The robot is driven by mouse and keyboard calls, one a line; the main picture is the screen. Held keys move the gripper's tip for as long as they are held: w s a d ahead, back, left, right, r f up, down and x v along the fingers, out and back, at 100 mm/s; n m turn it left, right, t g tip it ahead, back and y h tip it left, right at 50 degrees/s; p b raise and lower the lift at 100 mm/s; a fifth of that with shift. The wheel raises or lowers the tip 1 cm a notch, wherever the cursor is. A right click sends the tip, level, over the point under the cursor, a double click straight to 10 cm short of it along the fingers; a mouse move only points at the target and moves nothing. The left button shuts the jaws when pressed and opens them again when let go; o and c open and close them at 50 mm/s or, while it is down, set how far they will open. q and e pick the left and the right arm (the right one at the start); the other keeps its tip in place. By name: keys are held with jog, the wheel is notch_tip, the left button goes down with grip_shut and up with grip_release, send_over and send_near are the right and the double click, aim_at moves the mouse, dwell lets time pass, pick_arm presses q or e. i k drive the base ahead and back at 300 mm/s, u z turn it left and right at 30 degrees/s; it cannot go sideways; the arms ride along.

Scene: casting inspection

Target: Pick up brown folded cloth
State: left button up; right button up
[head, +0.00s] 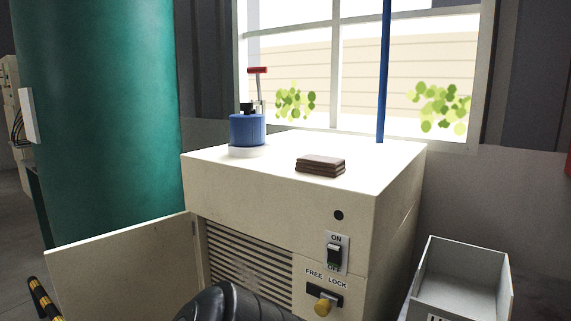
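The brown folded cloth (320,166) lies flat as a small layered stack on top of the cream cabinet (270,170), right of the middle of its top and near the front edge. Its top and front side show and nothing covers it. Neither of my grippers shows in the head view.
A blue canister with a red handle (247,130) stands on the cabinet, left of the cloth. The cabinet's door (125,270) hangs open to the left. A teal tank (95,110) stands at left, a grey bin (460,285) at lower right. A blue pole (384,70) rises behind.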

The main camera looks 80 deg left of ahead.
aim_at(326, 166)
jog(key=u, duration=2.75)
